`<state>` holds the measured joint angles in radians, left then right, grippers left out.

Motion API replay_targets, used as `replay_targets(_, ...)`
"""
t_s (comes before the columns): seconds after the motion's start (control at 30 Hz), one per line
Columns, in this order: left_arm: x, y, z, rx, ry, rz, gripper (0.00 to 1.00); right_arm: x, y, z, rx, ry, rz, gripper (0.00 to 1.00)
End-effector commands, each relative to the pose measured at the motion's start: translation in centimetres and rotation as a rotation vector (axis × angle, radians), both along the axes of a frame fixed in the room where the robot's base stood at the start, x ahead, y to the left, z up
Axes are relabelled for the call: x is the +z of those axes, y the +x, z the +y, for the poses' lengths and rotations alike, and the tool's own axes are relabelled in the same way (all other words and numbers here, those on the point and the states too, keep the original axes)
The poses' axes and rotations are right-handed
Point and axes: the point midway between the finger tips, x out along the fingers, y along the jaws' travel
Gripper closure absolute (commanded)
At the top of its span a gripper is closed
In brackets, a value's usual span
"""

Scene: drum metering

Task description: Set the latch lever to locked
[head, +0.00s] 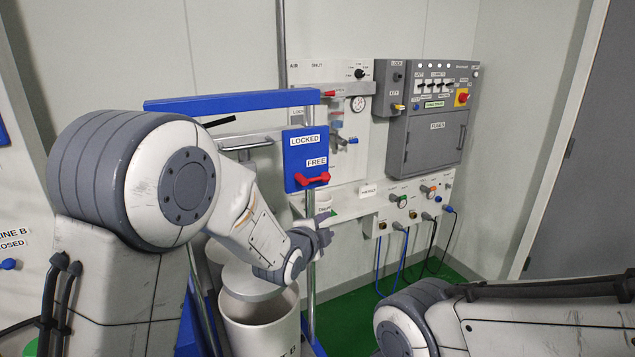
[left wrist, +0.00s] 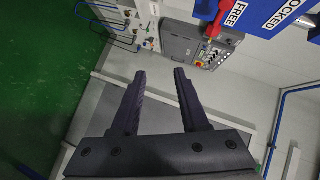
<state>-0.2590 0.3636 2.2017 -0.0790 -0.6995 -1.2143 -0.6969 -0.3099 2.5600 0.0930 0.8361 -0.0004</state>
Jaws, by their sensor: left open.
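The red latch lever (head: 313,179) is on the lower part of a blue plate (head: 298,146) marked LOCKED above and FREE below. The lever lies roughly level just under the FREE label. It also shows in the left wrist view (left wrist: 216,22), beside the FREE label at the top. My left gripper (head: 324,229) is below the plate and the lever, apart from them. In the left wrist view its two fingers (left wrist: 157,88) are spread with nothing between them. My right gripper is outside both views; only part of that arm shows.
A blue crossbar (head: 232,101) and a metal post (head: 309,260) frame the plate. A white drum (head: 262,325) stands below my left forearm. A wall panel with valves (head: 350,105) and a grey fuse cabinet (head: 432,130) are behind. Green floor (head: 350,320) is open at right.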

Motion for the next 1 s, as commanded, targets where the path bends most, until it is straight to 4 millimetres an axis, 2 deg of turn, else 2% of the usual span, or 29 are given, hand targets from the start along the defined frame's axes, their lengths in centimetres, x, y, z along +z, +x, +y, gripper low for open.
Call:
replay_targets(0.03, 0.1, 1.9, 1.4, 0.001, 0.057, -0.099, 0.56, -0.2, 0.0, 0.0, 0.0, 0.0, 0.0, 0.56)
replay_targets(0.1, 1.0, 3.7, 2.8, 0.001, 0.137, -0.242, 0.56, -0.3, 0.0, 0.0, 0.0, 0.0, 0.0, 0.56)
replay_targets(0.2, 1.9, 5.2, 4.5, 0.013, 0.234, -0.396, 0.56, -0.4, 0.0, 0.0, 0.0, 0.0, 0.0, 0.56)
replay_targets(0.33, 2.8, 5.9, 5.8, 0.03, 0.303, -0.507, 0.56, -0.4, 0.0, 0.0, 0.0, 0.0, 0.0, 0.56)
replay_targets(0.57, 3.6, 7.7, 5.5, 0.033, 0.323, -0.539, 0.56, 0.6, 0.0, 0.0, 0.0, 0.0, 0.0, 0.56)
replay_targets(0.8, 4.2, 11.9, 4.4, 0.033, 0.321, -0.537, 0.56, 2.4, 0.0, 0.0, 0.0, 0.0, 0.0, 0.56)
replay_targets(1.0, 4.5, 14.6, 3.7, 0.033, 0.32, -0.535, 0.56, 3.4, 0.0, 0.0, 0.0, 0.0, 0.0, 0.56)
